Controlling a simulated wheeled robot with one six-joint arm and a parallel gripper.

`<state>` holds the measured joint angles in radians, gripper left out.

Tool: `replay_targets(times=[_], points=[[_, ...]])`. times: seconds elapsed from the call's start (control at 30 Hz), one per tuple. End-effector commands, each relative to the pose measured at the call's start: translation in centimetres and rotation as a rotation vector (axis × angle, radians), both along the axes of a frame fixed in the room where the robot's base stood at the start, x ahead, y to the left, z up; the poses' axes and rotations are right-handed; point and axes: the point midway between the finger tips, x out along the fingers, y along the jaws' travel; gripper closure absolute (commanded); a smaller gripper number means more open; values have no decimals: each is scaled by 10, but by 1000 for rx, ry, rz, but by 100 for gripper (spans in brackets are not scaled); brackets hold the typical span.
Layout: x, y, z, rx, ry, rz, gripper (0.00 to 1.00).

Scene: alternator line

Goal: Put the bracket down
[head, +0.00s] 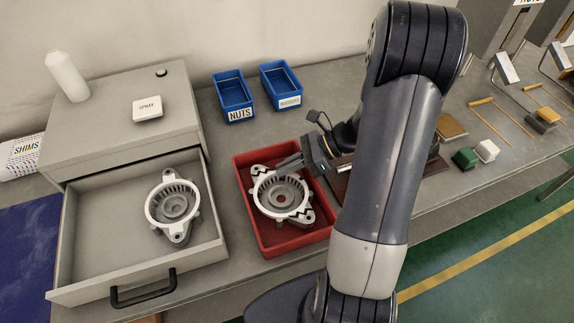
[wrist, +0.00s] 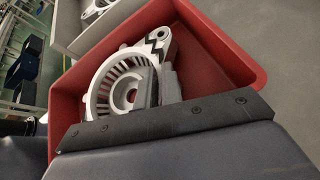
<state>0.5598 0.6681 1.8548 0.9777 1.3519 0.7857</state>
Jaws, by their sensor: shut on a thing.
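A light grey alternator bracket (head: 283,196) with black zigzag marks on its lugs is in the red tray (head: 259,241). My gripper (head: 290,163) is shut on the upper part of its ring, reaching in from the right. In the wrist view the fingers (wrist: 156,88) cover part of the ring of the bracket (wrist: 108,84), within the walls of the red tray (wrist: 218,42). I cannot tell whether the bracket touches the tray floor. A second, similar bracket without visible zigzag marks (head: 172,206) lies in the open grey drawer (head: 100,240).
Blue bins, one labelled NUTS (head: 234,98), stand behind the tray. The grey cabinet (head: 130,110) carries a white bottle (head: 67,76) and a SPRAY box (head: 147,109). A green block (head: 465,158) and a white block (head: 487,150) are at the right. Bare bench lies between bins and tray.

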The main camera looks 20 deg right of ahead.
Motion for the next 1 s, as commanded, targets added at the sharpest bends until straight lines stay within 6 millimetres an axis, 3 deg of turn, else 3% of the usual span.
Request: replay_targets(times=[0.1, 0.13, 0.23, 0.57, 1.0], points=[[0, 0, -1, 2, 1, 0, 100], [0, 0, -1, 0, 0, 0, 91], [0, 0, -1, 0, 0, 0, 84], [-1, -5, 3, 0, -1, -2, 84], [-14, -79, 45, -2, -3, -4, 84]])
